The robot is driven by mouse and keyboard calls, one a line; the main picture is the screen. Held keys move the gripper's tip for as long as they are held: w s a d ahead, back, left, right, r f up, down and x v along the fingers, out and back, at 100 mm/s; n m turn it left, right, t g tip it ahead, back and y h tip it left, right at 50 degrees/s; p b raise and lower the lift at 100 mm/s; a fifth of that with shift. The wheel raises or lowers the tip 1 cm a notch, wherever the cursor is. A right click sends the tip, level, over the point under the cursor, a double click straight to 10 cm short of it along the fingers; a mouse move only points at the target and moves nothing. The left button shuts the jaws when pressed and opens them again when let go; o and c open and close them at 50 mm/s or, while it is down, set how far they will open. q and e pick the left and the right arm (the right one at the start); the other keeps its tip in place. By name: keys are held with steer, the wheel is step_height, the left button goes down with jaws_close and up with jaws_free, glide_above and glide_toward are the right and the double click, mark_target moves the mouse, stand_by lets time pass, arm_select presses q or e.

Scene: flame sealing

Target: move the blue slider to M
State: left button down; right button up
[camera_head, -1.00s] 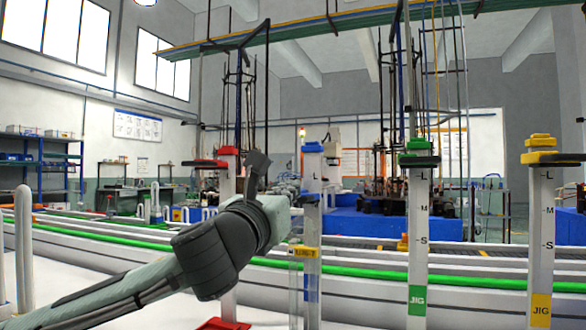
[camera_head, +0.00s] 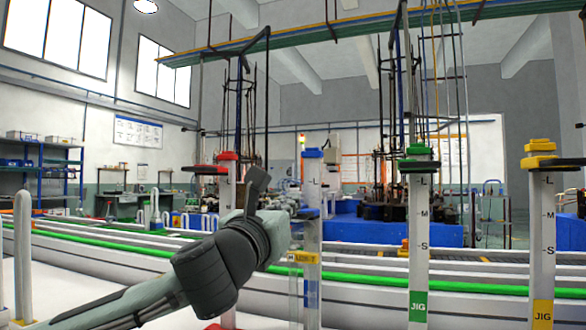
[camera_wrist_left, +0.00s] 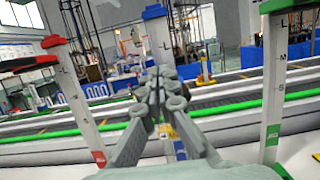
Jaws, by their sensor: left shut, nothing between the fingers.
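The blue-capped post (camera_head: 313,180) stands upright in the middle of the head view, with a blue JIG label low on it. The blue slider (camera_head: 308,213) shows as a dark blue piece on this post, well below the cap. My left gripper (camera_head: 304,214) is shut and empty, reaching from the left to the post at slider height. I cannot tell whether it touches the slider. In the left wrist view the shut fingers (camera_wrist_left: 160,85) lie in front of the post under its blue cap (camera_wrist_left: 155,11) and hide the slider and the M mark. My right gripper is out of view.
A red-capped post (camera_head: 227,185) stands to the left, a green-capped post (camera_head: 418,265) and a yellow-capped post (camera_head: 541,220) to the right, their sliders high. A yellow label (camera_head: 303,258) is close under my gripper. Conveyor rails with a green strip run behind.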

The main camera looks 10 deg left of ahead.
arm_select(q)
steer(key=shift+r+p, duration=0.4)
steer(key=shift+r, duration=0.1)
steer(key=r+p+v, duration=0.1)
steer(key=r+v, duration=0.1)
steer(key=v, duration=0.7)
steer(key=shift+s+p, duration=0.4)
steer(key=shift+s, duration=0.25)
steer(key=shift+a, duration=0.1)
